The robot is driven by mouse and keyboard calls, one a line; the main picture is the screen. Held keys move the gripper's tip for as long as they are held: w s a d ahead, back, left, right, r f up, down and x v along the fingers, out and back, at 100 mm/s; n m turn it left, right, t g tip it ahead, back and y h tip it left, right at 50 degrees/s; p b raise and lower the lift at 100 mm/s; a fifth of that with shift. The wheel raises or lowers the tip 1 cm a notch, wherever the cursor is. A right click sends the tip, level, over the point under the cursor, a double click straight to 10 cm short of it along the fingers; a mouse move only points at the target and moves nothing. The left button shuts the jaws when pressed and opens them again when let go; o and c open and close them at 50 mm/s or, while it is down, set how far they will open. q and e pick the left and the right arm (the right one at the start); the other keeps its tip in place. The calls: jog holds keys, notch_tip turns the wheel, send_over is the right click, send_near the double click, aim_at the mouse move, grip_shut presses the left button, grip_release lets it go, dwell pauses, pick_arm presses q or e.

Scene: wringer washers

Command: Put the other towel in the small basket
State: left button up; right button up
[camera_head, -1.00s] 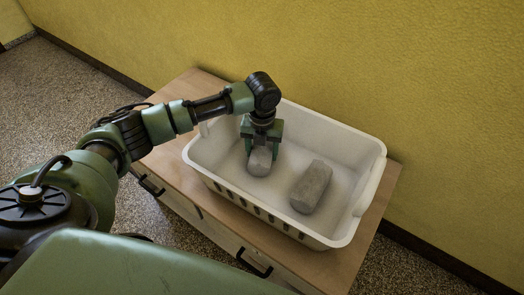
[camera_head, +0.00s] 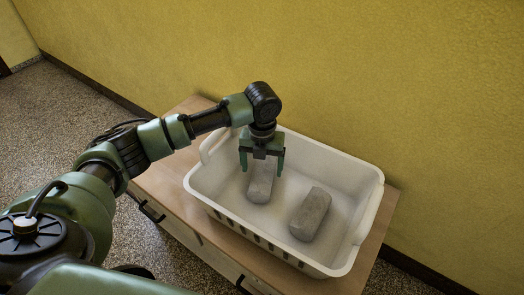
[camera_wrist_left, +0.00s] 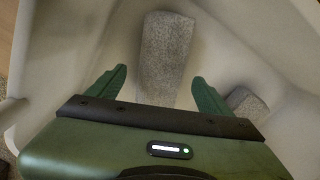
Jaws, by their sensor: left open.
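Two grey rolled towels lie in the white basket (camera_head: 345,172). One towel (camera_head: 261,186) is at the left, below my left gripper; the other towel (camera_head: 310,214) is to its right. My left gripper (camera_head: 262,168) is open above the left towel, its fingers apart on either side and holding nothing. In the left wrist view the left towel (camera_wrist_left: 165,50) lies ahead between the open fingers, and part of the other towel (camera_wrist_left: 247,104) shows behind the right finger. My right gripper is not in view.
The basket stands on a wooden-topped cabinet (camera_head: 172,190) with dark handles, against a yellow wall (camera_head: 400,80). The basket's raised rim surrounds my gripper. Speckled floor (camera_head: 70,110) is open to the left.

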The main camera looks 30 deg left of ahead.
aim_at(262, 174)
pick_arm(q)
notch_tip(262, 174, up, 6)
jog(key=shift+r+p, duration=0.1)
jog(key=shift+p, duration=0.45)
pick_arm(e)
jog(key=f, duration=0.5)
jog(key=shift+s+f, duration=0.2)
